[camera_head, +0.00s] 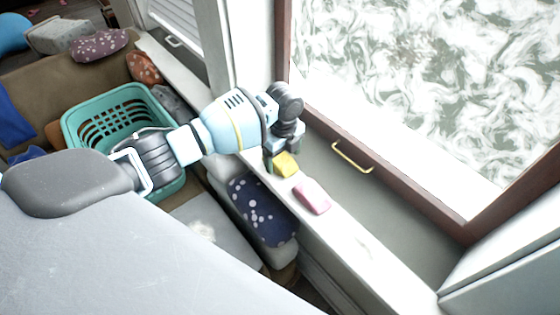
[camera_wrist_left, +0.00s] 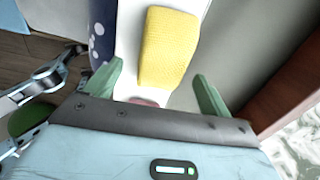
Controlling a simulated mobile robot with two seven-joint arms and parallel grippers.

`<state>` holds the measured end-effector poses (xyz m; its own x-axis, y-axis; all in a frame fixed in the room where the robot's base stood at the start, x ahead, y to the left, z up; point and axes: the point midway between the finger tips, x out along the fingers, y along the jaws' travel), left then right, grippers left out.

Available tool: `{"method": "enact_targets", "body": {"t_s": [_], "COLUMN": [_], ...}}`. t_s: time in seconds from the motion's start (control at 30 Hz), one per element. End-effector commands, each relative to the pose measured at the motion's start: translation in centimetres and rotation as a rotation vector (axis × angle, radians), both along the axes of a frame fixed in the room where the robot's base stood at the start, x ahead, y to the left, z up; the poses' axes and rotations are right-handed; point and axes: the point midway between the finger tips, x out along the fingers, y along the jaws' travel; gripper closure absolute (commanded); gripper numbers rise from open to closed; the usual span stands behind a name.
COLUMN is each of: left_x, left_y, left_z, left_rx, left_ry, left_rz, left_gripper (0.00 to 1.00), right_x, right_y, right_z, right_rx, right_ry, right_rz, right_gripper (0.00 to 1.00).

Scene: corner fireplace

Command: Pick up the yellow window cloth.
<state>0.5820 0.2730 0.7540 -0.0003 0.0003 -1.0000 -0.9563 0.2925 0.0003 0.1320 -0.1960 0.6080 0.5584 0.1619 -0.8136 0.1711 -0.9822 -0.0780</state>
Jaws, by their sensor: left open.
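The yellow window cloth (camera_head: 286,165) lies on the white window sill (camera_head: 345,230), just below my left gripper (camera_head: 283,153) in the head view. In the left wrist view the yellow cloth (camera_wrist_left: 168,45) is a thick, textured block. My left gripper (camera_wrist_left: 159,70) is open there, with one green finger on each side of the cloth's near end. I cannot tell how far above the cloth the fingertips are. Nothing is held. My right gripper is not in view.
A pink cloth or sponge (camera_head: 312,196) lies close by on the sill. A dark dotted cushion (camera_head: 262,211) sits below the sill. The window frame has a brass handle (camera_head: 352,158). A teal basket (camera_head: 120,118) stands at left. The sill's lower right is clear.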

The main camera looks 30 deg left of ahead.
Motion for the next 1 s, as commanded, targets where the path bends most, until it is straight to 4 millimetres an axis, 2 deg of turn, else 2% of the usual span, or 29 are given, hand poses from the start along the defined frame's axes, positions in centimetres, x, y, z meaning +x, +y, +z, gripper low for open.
{"method": "enact_targets", "body": {"t_s": [0.03, 0.13, 0.43, 0.8, 1.0], "left_x": [-0.1, 0.0, 0.0, 0.0, 0.0], "left_y": [0.0, 0.0, 0.0, 0.0, 0.0], "left_z": [-0.9, -1.8, -2.1, -2.1, -2.0], "left_rx": [0.001, 0.0, 0.001, 0.0, 0.0], "left_ry": [0.003, 0.001, -0.001, -0.001, -0.001], "left_rz": [0.0, 0.0, 0.0, 0.0, 0.0], "left_gripper": [0.17, 0.17, 0.17, 0.64, 0.65], "right_x": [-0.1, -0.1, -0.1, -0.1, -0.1], "right_y": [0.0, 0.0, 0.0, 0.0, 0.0], "right_z": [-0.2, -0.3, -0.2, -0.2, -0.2], "right_rx": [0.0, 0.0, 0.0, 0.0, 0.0], "right_ry": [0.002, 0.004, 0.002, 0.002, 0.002], "right_rz": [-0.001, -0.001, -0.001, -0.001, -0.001], "right_gripper": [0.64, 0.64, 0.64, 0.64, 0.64]}}
